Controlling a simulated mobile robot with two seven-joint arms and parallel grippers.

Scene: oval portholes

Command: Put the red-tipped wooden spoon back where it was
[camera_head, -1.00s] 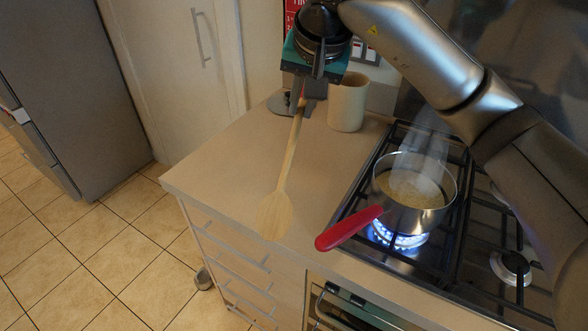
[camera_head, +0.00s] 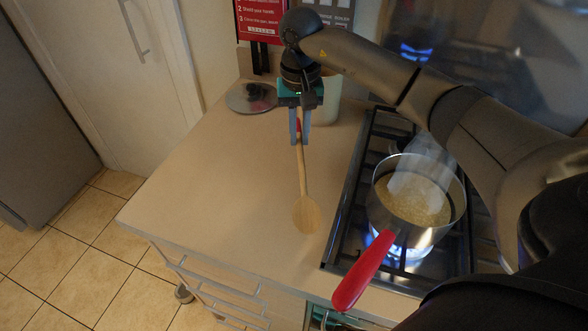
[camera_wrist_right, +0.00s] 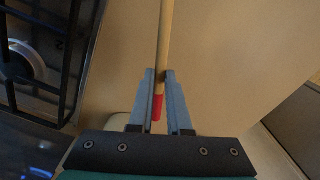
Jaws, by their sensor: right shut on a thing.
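The wooden spoon (camera_head: 307,211) has a pale handle and a red tip at the handle's end. My right gripper (camera_head: 299,138) is shut on the handle close to the red tip, with the bowl end pointing toward the counter's front. In the right wrist view the spoon handle (camera_wrist_right: 166,40) runs between the two fingers (camera_wrist_right: 159,78), and the red tip lies between them. The spoon bowl is out of that view. I cannot tell whether the spoon touches the counter. A cream crock (camera_head: 328,98) stands just behind and right of my gripper, partly hidden by it. My left gripper is not in view.
A pot (camera_head: 412,195) with a red handle steams over a lit burner on the hob (camera_head: 345,235) at the right. A glass lid (camera_head: 251,98) lies at the back left. The counter (camera_head: 215,185) is clear left of the spoon. A red sign (camera_head: 262,15) is behind.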

